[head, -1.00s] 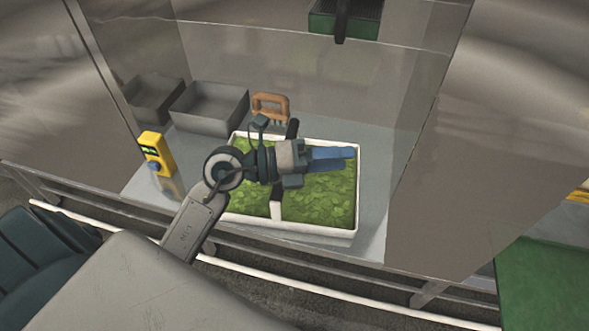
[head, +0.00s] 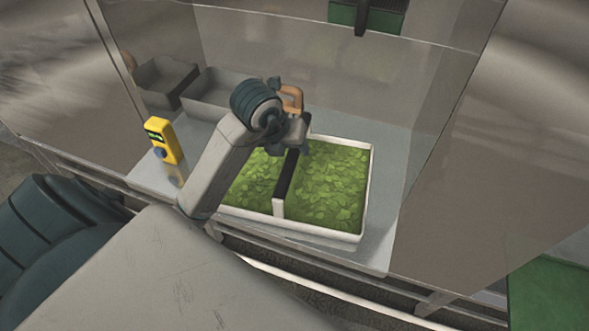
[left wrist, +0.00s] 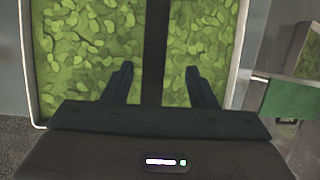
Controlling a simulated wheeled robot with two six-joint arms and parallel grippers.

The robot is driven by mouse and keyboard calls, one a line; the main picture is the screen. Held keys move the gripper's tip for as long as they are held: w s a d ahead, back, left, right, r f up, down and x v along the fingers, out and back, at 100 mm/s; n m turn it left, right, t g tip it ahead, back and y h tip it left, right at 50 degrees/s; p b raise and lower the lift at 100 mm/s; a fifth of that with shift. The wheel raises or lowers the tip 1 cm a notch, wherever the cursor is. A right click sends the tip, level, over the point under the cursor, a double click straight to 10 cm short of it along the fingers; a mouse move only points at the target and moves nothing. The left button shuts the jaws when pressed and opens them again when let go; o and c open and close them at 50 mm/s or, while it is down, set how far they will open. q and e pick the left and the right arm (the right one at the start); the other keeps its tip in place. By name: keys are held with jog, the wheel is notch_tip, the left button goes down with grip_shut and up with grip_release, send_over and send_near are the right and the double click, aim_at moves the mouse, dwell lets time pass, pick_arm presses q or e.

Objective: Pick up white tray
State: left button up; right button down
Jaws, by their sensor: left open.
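The white tray (head: 367,195) stands on the grey worktop, full of green leaves. A black handle bar (head: 287,175) crosses its middle from front to back. My left gripper (head: 304,150) is over the rear part of the tray, pointing down, and is partly hidden behind its own wrist. In the left wrist view, my left gripper (left wrist: 160,87) is open and empty, with one finger on each side of the bar (left wrist: 155,40). I cannot tell how far above the bar the fingers are. The tray's white rim (left wrist: 238,60) shows at the right there. My right gripper is out of view.
A yellow device (head: 161,141) stands left of the tray. Two grey bins (head: 205,98) (head: 163,82) and an orange-brown handle (head: 292,97) are behind it. Clear panels enclose the worktop's back and right. Bare worktop (head: 385,160) lies right of the tray.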

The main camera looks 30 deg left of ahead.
aim_at(293, 153)
pick_arm(q)
jog(key=b+x, duration=0.1)
jog(key=x, duration=0.2)
jog(key=shift+b, duration=0.3)
jog(key=shift+w+a+f+b, duration=0.15)
jog(key=shift+f+b, duration=0.1)
jog(key=shift+b, duration=0.15)
jog(key=f+b, duration=0.1)
jog(key=w+f+b, duration=0.1)
jog(key=b, duration=0.1)
jog(key=shift+w+a+f, duration=0.15)
jog(key=shift+w+a, duration=0.15)
jog(key=shift+a, duration=0.1)
jog(key=shift+w+f+p, duration=0.3)
jog(key=shift+w+f, duration=0.25)
jog(key=shift+f, duration=0.15)
jog(key=shift+s, duration=0.15)
jog(key=shift+c, duration=0.6)
grip_shut()
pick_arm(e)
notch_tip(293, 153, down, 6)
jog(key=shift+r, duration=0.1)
pick_arm(q)
jog(key=shift+r, duration=0.1)
